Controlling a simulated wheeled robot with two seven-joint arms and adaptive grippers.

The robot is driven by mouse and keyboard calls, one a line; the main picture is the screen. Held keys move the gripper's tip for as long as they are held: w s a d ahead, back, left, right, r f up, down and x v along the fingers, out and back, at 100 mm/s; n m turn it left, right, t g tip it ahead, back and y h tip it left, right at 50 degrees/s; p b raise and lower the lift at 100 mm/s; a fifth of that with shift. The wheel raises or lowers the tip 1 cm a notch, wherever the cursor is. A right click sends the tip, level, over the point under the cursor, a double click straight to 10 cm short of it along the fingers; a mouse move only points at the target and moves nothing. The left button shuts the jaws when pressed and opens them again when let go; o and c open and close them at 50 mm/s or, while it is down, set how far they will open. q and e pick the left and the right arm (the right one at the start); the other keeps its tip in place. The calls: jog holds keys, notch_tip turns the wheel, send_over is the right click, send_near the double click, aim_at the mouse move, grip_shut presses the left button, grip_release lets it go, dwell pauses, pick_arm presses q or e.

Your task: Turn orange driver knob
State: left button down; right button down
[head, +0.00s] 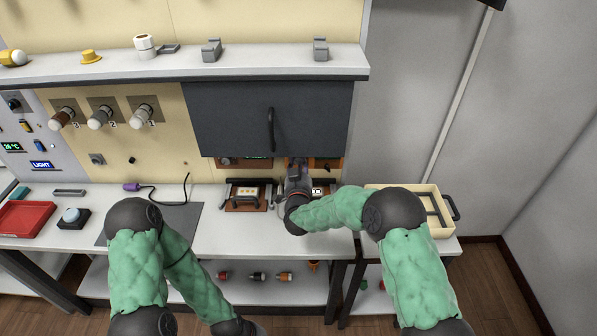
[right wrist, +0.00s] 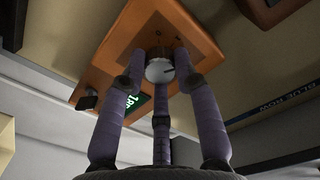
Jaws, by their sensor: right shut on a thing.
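The orange driver (right wrist: 112,62) fills the upper middle of the right wrist view, with a small green-lit display (right wrist: 138,102) and a dark block at its lower left corner. Its round pale grey knob (right wrist: 159,71) has a dark pointer line. My right gripper (right wrist: 160,68) has its three purple-grey fingers closed around this knob. In the head view my right gripper (head: 298,172) reaches under the dark cabinet and hides the knob; part of the orange driver (head: 328,164) shows beside it. My left arm hangs low at the left, its gripper outside the picture.
The dark cabinet door (head: 235,118) with a vertical handle hangs just above my right gripper. On the white bench (head: 240,238) a small brown-based fixture (head: 245,205) stands left of the gripper. A cream tray (head: 437,228) is at the right and a red tray (head: 25,217) at the far left.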

jog(key=shift+f+m+b, duration=0.15)
jog(key=shift+m+b, duration=1.75)
jog(key=shift+m, duration=0.2)
jog(key=c, duration=0.9)
grip_release()
jog(key=shift+c, duration=0.2)
jog(key=shift+s, duration=0.1)
jog(key=s, duration=1.1)
jog(key=shift+s, duration=0.4)
